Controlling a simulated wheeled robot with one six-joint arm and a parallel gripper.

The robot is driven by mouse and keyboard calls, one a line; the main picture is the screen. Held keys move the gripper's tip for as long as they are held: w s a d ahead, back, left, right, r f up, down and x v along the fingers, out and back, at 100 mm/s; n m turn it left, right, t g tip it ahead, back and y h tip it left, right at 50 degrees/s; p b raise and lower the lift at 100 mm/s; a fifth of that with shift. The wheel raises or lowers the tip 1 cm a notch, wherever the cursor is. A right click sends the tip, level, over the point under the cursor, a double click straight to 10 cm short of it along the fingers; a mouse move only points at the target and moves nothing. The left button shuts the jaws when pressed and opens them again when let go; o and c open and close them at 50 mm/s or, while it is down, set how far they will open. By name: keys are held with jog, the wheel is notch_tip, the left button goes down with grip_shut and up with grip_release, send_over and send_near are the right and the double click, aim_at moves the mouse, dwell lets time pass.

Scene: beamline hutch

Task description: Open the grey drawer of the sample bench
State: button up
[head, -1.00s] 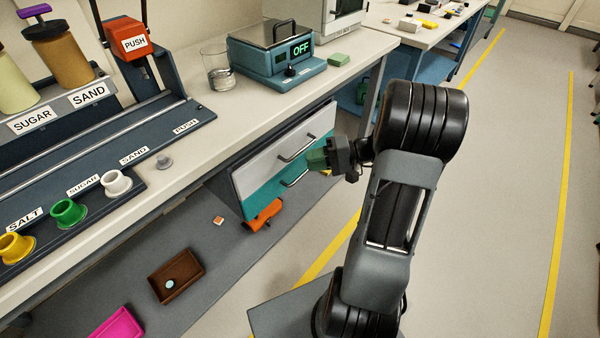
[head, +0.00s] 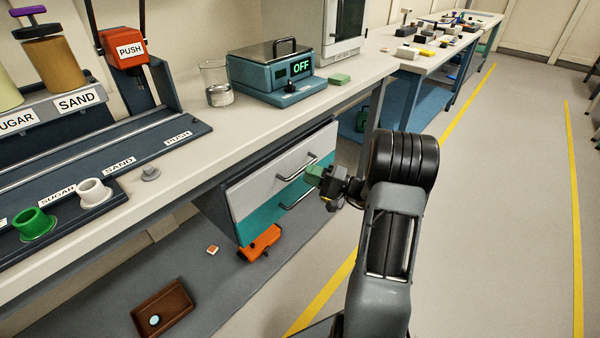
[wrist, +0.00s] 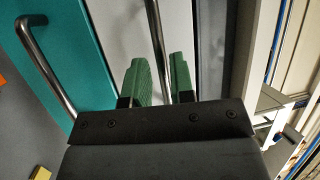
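The grey drawer (head: 262,178) is the upper front under the sample bench (head: 225,140). It looks shut, level with the teal front below it. Its metal bar handle (head: 298,168) is partly behind my gripper (head: 314,177). In the wrist view, the grey front (wrist: 116,45) fills the middle, and its handle (wrist: 154,25) runs down between the two green fingers of my gripper (wrist: 160,78). The fingers stand apart on either side of the bar, with narrow gaps. How deep the bar sits between them is hard to tell.
The teal drawer (head: 248,226) with its own handle (wrist: 46,65) is just below. The aisle at right is clear.

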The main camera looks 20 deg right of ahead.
aim_at(300, 169)
jog(key=shift+x, duration=1.85)
jog(key=shift+c, duration=0.5)
grip_shut()
jog(key=shift+d, duration=0.1)
